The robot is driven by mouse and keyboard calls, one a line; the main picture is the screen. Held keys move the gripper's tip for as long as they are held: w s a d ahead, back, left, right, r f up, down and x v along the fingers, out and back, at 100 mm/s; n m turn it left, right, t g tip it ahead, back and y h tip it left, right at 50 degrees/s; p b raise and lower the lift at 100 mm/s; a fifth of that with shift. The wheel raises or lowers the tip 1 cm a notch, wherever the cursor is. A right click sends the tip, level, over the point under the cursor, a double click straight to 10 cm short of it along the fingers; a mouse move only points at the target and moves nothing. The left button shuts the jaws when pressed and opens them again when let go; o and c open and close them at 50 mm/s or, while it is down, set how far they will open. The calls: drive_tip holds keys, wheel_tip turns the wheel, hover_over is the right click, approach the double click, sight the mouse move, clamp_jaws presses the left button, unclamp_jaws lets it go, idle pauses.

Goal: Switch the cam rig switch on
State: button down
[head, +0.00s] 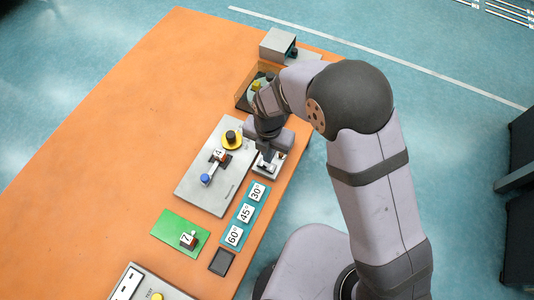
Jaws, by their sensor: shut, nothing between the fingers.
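The cam rig is a grey plate (203,190) on the orange table, with a yellow disc (233,143) under a black knob, a block marked 4 (218,154) and a blue-tipped rod (206,179). My gripper (266,166) is shut and empty, pointing down just right of the plate. It is over a small pale unit (272,168) at the plate's right side. The gripper and wrist cover part of that unit. I cannot tell whether the fingers touch it, and no switch position can be made out.
A teal strip (246,211) carries cards marked 30, 45 and 60. A green mat (168,230) holds a red block marked 7 (188,240). A dark square (222,261), a grey panel (142,279) and a grey box (278,44) sit nearby. The table's left is clear.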

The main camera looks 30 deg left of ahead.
sight(271, 167)
drive_tip(key=shift+r+b, duration=0.6)
drive_tip(key=shift+r, duration=0.2)
wheel_tip(271, 167, up, 9)
drive_tip(key=d+b, duration=0.1)
drive_tip(key=b, duration=0.1)
drive_tip(key=shift+d+f, duration=0.1)
drive_tip(key=s+d+f+m+g+h, duration=0.1)
drive_tip(key=s+d+f+m, duration=0.3)
drive_tip(key=m, duration=0.8)
drive_tip(key=s+d+f+m, duration=0.15)
drive_tip(key=d+m, duration=0.35)
drive_tip(key=m, duration=0.8)
drive_tip(key=d+r+m, duration=0.2)
drive_tip(key=d+m, duration=0.3)
drive_tip(key=d, duration=0.6)
drive_tip(key=w+d+r+m+t+y, duration=0.1)
drive_tip(key=d+r+m, duration=0.2)
drive_tip(key=d+m, duration=0.3)
drive_tip(key=d, duration=0.5)
drive_tip(key=shift+d+r, duration=0.2)
drive_tip(key=shift+d, duration=0.15)
